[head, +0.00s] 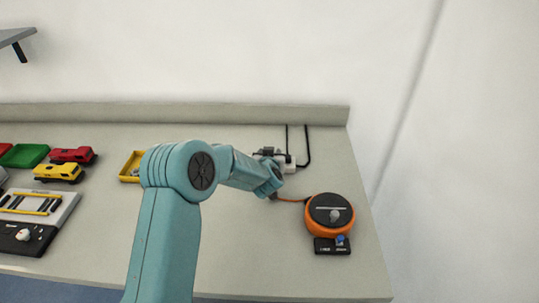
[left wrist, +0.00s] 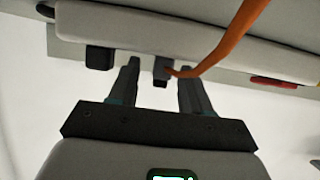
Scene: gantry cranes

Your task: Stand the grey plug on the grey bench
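The grey plug (left wrist: 161,72) shows in the left wrist view as a small dark block on the end of an orange cable (left wrist: 222,44). My left gripper (left wrist: 158,65) is open, with the plug between its fingertips and a gap on each side. I cannot tell how deep the plug sits between the fingers. In the head view my left arm's wrist hangs over the right part of the grey bench (head: 230,270), and its fingers are hard to make out. My right gripper is not in view.
An orange cable reel (head: 330,228) stands at the bench's right. A white box (head: 289,167) with black cables (head: 307,147) is behind my wrist. Toy trucks (head: 72,156), a green tray (head: 24,155) and a yellow tray (head: 130,167) lie left. The front middle is clear.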

